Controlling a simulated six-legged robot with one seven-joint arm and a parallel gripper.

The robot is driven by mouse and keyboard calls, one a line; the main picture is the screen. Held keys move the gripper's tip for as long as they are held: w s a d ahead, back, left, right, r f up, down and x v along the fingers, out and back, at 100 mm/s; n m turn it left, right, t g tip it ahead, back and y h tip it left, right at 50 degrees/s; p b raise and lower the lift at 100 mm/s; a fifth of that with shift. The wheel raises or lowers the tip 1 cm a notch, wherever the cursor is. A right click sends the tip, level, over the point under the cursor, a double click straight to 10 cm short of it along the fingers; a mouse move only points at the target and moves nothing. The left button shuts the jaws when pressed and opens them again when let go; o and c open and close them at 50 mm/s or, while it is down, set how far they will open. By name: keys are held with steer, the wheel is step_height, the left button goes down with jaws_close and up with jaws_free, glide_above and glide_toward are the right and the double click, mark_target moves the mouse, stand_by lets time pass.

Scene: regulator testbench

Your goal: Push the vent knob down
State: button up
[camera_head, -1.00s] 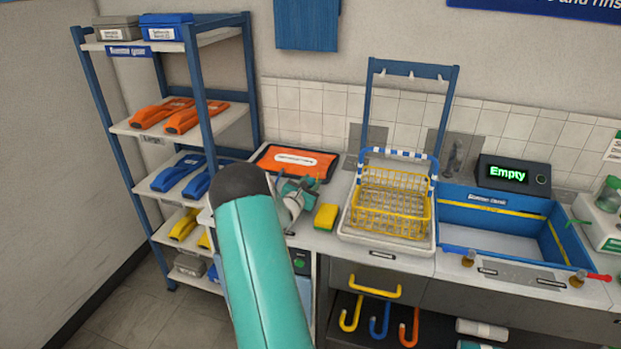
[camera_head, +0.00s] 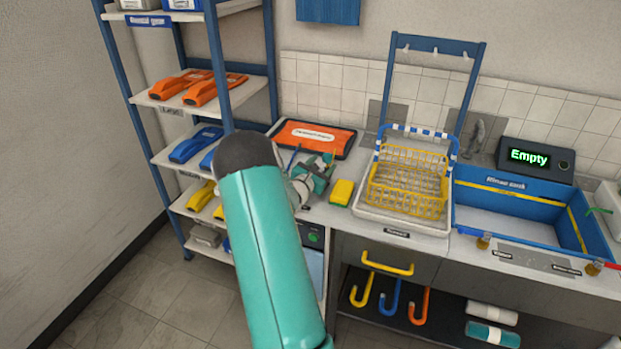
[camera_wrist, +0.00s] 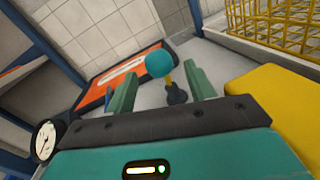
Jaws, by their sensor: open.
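A teal ball knob (camera_wrist: 158,64) on a short yellow stem with a dark base stands on the counter in the wrist view. It looks like the vent knob, though no label on it can be read. My gripper (camera_wrist: 160,80) is open, its two green fingers apart on either side of the knob in the picture. Whether the knob lies between the fingers or beyond them cannot be told. In the head view my gripper (camera_head: 318,174) is over the counter, left of the yellow sponge, and the knob cannot be made out there. A round dial gauge (camera_wrist: 46,141) shows at the wrist view's left.
The yellow sponge (camera_head: 342,192) is close on the right. An orange-faced tray (camera_head: 312,137) lies behind. A yellow wire basket (camera_head: 407,181) and a blue sink (camera_head: 505,218) stand farther right. A blue-framed shelf (camera_head: 217,80) stands at left.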

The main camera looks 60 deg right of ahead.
steer(key=a, duration=0.9)
steer(key=shift+a, duration=0.35)
steer(key=s+a+r+m+g+y, duration=0.1)
steer(key=a+r+m+g+y, duration=0.25)
steer(key=a+r+m, duration=0.8)
steer(key=s+a+r+m+t+y, duration=0.1)
steer(key=a+r+t+y, duration=0.1)
steer(key=a, duration=1.2)
steer(key=s+a+r+m+t+y, duration=0.1)
steer(key=a+t+y, duration=0.3)
steer(key=a, duration=1)
steer(key=s+a+r+m+t+y, duration=0.2)
steer(key=a+y, duration=0.6)
steer(key=a, duration=0.7)
steer(key=shift+s+r+t, duration=0.55)
steer(key=shift+s+r, duration=0.1)
steer(key=shift+r, duration=0.3)
steer(key=shift+d+y, duration=0.1)
steer(key=shift+y, duration=0.15)
steer(key=c, duration=0.4)
